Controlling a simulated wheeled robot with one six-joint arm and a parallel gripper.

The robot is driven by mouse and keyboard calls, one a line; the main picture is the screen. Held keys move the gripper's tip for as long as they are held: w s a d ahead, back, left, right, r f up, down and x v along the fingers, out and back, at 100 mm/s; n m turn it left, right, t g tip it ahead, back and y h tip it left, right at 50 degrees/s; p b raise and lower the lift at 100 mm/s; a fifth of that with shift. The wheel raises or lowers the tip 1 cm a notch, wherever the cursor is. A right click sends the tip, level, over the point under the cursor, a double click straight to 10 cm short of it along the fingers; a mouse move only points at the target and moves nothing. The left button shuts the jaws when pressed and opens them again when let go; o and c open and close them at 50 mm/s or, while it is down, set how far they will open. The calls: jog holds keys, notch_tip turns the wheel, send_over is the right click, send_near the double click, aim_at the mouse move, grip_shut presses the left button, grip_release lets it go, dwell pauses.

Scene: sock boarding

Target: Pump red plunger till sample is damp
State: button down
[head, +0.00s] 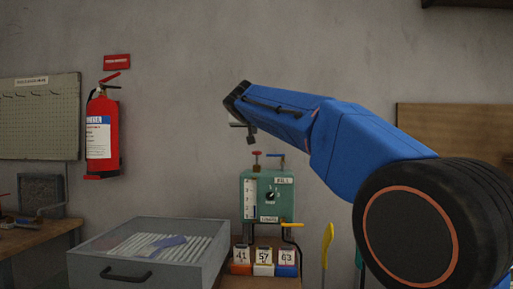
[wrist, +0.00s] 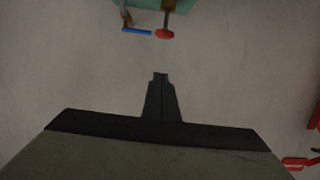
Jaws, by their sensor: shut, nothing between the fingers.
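The red plunger (head: 257,153) stands up from the top of a teal box (head: 255,187) with a dial and a scale strip. In the wrist view the red plunger knob (wrist: 165,34) is at the top, just beyond my fingertips. My gripper (head: 250,141) is above the plunger and apart from it. The fingers are shut and empty, as the wrist view also shows (wrist: 160,75).
A blue handle (head: 276,156) sits right beside the plunger, also in the wrist view (wrist: 137,30). A yellow lever (head: 292,225) sticks out at the box's right. Numbered blocks (head: 263,257) stand below. A fire extinguisher (head: 102,135) hangs on the left wall.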

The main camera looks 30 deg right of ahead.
jog(key=w+d+f, duration=0.5)
jog(key=w+f, duration=0.1)
jog(key=w, duration=0.2)
jog(key=shift+d+f, duration=0.2)
jog(key=shift+f, duration=0.05)
dwell(0.4)
jog(key=shift+f, duration=1.9)
